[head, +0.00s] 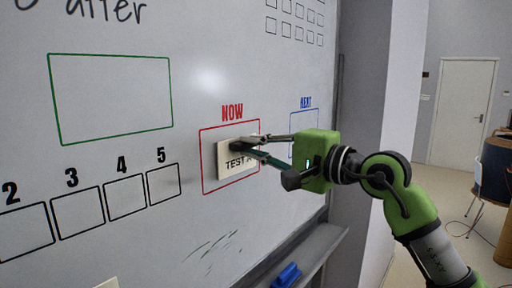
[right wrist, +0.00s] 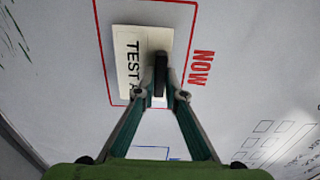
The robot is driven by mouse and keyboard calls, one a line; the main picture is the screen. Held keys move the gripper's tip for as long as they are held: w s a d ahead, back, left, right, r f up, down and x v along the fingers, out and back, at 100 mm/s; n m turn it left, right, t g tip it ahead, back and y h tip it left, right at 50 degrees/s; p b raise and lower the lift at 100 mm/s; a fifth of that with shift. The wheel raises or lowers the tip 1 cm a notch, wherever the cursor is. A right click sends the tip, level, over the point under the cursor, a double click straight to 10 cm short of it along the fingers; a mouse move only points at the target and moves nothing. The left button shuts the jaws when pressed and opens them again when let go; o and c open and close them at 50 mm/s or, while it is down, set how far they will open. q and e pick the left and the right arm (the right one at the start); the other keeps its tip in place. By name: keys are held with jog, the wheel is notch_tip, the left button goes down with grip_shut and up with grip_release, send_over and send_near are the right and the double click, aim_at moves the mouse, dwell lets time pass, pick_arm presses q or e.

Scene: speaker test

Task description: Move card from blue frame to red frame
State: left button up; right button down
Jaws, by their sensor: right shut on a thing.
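The white card (head: 237,160) with "TEST" and a partly hidden letter lies against the whiteboard inside the red frame (head: 202,160), under the red word NOW. In the right wrist view, the card (right wrist: 130,62) also shows within the red frame's lines (right wrist: 187,52). My right gripper (head: 239,147) is shut on the card at a dark block on its face; the fingers cover part of the card. The blue frame (head: 306,121), under the word NEXT, is to the right and shows no card; the gripper hides its lower part. My left gripper is not in view.
The whiteboard also has a green frame (head: 110,98) and a row of numbered black boxes (head: 77,212). A ledge (head: 310,253) below the board holds a blue object (head: 287,275). Another pale card edge (head: 108,284) shows at the bottom. Open floor lies to the right.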

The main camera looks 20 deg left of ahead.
jog(key=shift+w+a, duration=0.2)
jog(key=shift+a, duration=0.35)
dwell(0.9)
jog(key=c, duration=1.6)
grip_release()
jog(key=shift+d, duration=0.1)
jog(key=shift+b+v, duration=0.75)
jog(key=shift+v, duration=0.15)
jog(key=b+v, duration=0.2)
jog(key=v, duration=0.3)
jog(key=shift+s+b, duration=0.1)
jog(key=shift+b, duration=0.3)
